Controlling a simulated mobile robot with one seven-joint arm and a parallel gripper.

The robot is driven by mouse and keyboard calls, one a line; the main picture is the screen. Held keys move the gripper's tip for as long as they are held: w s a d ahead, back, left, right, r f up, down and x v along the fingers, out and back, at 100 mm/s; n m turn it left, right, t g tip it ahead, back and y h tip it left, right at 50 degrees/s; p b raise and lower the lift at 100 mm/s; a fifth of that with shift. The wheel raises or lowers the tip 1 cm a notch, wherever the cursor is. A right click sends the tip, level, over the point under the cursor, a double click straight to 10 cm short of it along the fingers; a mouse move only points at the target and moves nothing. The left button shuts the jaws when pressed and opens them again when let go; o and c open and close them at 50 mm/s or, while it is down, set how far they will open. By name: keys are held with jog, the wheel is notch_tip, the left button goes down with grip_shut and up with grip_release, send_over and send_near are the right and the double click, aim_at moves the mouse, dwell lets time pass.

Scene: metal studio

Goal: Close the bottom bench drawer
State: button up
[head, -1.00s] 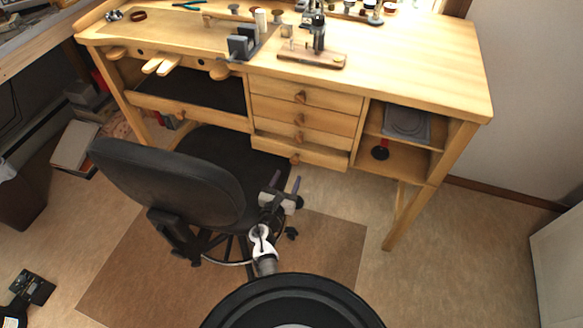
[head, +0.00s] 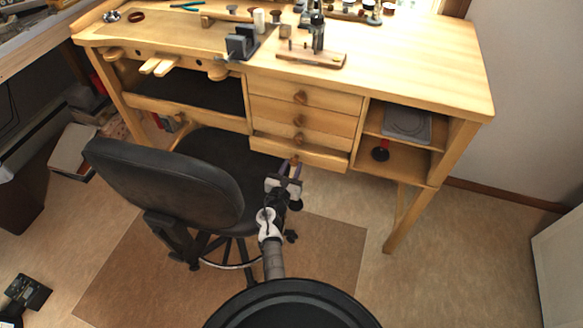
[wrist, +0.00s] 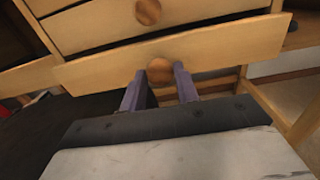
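The bottom bench drawer (head: 318,157) is the lowest of the wooden drawers in the middle of the bench. It sticks out a little past the drawers above it. Its round wooden knob shows in the wrist view (wrist: 160,71). My gripper (head: 293,162) is in front of this drawer. In the wrist view its two purple-grey fingers (wrist: 157,85) are apart, one at each side of the knob's lower part. I cannot tell whether they touch the knob. In the head view the gripper partly covers the knob.
A black office chair (head: 170,180) stands close at the left of my arm, its seat beside the drawers. Open shelves (head: 400,160) are at the right of the drawers. The wooden bench top (head: 420,60) holds tools. The floor at the right is clear.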

grip_shut()
jog(key=shift+b+x, duration=1)
jog(key=shift+x, duration=1)
jog(key=shift+w, duration=0.2)
jog(key=shift+r, duration=0.2)
jog(key=shift+o, duration=2.3)
grip_release()
jog(key=o, duration=0.3)
jog(key=shift+w+d+f, duration=0.1)
jog(key=shift+f, duration=0.1)
jog(key=v, duration=1.4)
jog(key=shift+r, duration=0.1)
